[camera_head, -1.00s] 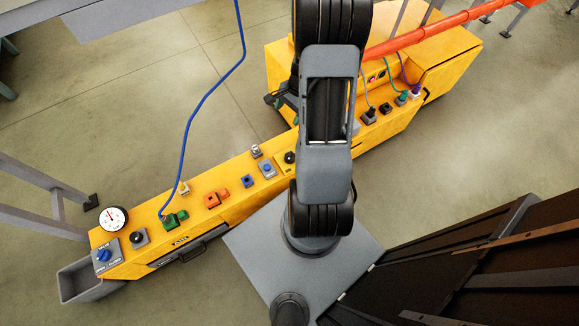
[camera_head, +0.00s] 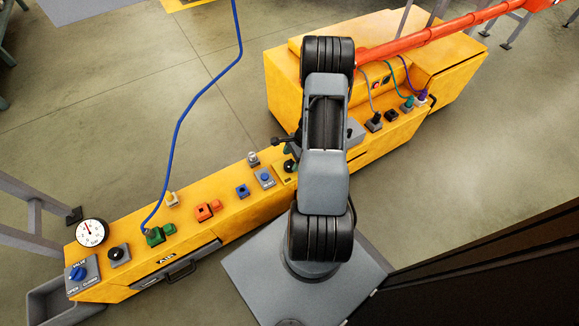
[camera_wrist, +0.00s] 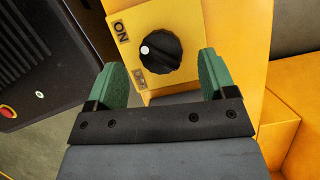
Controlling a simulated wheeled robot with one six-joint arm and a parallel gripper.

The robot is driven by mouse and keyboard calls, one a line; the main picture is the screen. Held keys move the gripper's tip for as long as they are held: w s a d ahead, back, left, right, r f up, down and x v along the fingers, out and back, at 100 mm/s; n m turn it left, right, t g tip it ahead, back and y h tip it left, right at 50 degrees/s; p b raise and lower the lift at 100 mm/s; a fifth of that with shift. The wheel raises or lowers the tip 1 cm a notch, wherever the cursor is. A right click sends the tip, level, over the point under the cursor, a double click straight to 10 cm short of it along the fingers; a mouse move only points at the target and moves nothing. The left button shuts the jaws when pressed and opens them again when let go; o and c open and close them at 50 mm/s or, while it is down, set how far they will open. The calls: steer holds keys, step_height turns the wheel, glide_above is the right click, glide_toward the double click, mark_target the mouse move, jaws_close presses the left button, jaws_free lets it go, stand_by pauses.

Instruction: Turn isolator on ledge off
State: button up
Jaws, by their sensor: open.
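The isolator (camera_wrist: 163,50) is a black ridged rotary knob on a yellow plate in the wrist view. Its white dot is on the left side, between the ON label at upper left and the OFF label at lower left, a little nearer ON. In the head view the knob (camera_head: 289,165) sits on the yellow ledge (camera_head: 215,222), beside my arm. My gripper (camera_wrist: 162,72) is open, its green fingertips on either side of the knob's lower part in the picture. I see no clear contact. In the head view my gripper is mostly hidden behind my arm.
Along the ledge are a blue switch (camera_head: 265,178), orange (camera_head: 208,210) and green (camera_head: 160,235) connectors, a gauge (camera_head: 90,233) and a blue valve knob (camera_head: 77,272). A blue cable (camera_head: 182,115) hangs over the ledge. A larger yellow cabinet (camera_head: 285,85) stands behind my arm.

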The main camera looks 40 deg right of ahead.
mark_target(290, 163)
steer(key=shift+b+x, duration=0.5)
steer(key=shift+x, duration=1.1)
steer(key=c, duration=0.9)
